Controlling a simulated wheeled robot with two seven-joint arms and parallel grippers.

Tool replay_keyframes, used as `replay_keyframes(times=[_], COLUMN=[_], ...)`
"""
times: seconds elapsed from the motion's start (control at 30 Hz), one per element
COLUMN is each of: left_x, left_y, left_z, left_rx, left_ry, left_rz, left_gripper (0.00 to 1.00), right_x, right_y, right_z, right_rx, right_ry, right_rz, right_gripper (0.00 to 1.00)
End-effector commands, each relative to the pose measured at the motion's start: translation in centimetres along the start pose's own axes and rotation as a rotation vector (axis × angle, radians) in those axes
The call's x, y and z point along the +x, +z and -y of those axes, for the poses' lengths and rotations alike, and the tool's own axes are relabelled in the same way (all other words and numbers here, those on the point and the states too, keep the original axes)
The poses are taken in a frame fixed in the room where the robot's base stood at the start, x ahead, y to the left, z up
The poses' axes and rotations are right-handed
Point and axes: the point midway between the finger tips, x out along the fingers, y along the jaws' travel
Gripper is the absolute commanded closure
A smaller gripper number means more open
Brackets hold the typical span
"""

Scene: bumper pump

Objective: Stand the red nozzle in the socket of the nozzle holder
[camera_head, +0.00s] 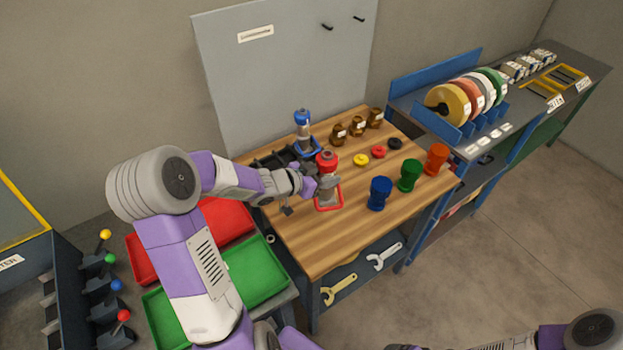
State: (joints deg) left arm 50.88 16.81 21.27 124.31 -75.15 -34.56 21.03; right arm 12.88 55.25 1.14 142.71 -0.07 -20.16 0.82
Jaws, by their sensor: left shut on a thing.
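The red nozzle (327,158) is upright near the middle of the wooden table, with a red top and a grey lower part. My left gripper (324,181) reaches in from the left and is shut on the nozzle. A red square frame (341,196) surrounds the foot of the nozzle; I cannot tell whether the foot touches the table or sits in a socket. A dark rack (268,163), perhaps the nozzle holder, lies behind the gripper and is partly hidden by my arm. My right arm shows at the bottom edge; its gripper is not clear.
A blue-topped nozzle (303,118) stands in a blue frame behind. Brown fittings (357,126), coloured discs (361,160) and blue, green and orange cups (379,193) stand to the right. Red and green trays (252,272) lie front left. The table's front is clear.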

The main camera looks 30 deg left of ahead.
Motion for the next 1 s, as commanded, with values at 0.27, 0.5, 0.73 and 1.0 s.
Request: replay_keyframes(times=[0.27, 0.5, 0.73, 1.0], left_x=[-0.1, -1.3, -3.0, -3.8], left_y=[-1.1, -0.9, -0.6, -0.3], left_z=[8.6, 18.5, 25.2, 28.1], left_rx=[-0.040, -0.089, -0.124, -0.144], left_ry=[-0.113, -0.235, -0.316, -0.352], left_rz=[-0.003, -0.003, -0.003, -0.002], left_gripper=[1.00, 1.00, 1.00, 1.00], right_x=[-0.2, -0.3, -0.4, -0.3], right_y=[0.0, 0.0, 0.0, 0.0], right_z=[0.1, 0.1, 0.1, 0.1], right_rx=[0.000, 0.000, 0.000, 0.000], right_ry=[0.000, 0.000, 0.000, 0.000], right_rz=[0.000, 0.000, 0.000, 0.000], right_gripper=[0.16, 0.16, 0.16, 0.16])
